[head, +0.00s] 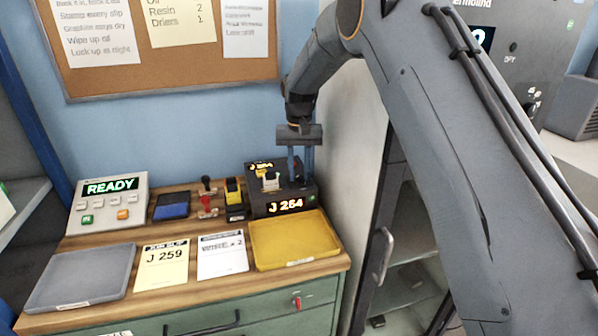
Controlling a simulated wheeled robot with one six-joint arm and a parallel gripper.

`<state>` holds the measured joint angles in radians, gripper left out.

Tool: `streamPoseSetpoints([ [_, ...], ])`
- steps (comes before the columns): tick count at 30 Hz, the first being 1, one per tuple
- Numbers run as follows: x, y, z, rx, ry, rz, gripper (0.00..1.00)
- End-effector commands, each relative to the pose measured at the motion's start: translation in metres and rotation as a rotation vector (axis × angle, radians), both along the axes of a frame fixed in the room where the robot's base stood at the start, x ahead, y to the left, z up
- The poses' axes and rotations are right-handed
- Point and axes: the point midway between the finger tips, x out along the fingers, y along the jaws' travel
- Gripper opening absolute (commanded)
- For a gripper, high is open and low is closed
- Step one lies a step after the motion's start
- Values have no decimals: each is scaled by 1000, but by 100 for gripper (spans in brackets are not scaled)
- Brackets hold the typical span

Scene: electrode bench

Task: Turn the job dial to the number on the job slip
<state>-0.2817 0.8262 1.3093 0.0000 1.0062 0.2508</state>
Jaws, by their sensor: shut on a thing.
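The job slip (162,265) is a yellow sheet lying on the wooden bench top and reads "J 259". The dark job box (258,206) stands at the back right of the bench, and its lit front display (286,205) appears to read "J 264". My gripper (300,180) points down at the right part of the box top. Its blue fingers are shut on the job dial, which they mostly hide. A white and yellow piece (270,181) sits on the box top, left of the fingers.
A yellow tray (294,240) lies in front of the box, and a grey tray (80,278) at left. A white card (222,256), a yellow-black item (235,198), a red stamp (208,200), a blue pad (172,206) and a "READY" console (108,203) share the bench. A wall panel (352,150) rises close right.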

Motion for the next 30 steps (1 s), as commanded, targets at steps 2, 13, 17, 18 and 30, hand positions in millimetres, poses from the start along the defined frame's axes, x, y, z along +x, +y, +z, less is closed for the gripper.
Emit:
streamPoseSetpoints([
  [2, 0, 0, 0, 0, 0, 21, 2],
  [13, 1, 0, 0, 0, -2, 244, 2],
  [17, 1, 0, 0, 0, -2, 331, 2],
  [18, 1, 0, 0, 0, -3, 355, 2],
  [30, 1, 0, 1, 0, -3, 501, 2],
])
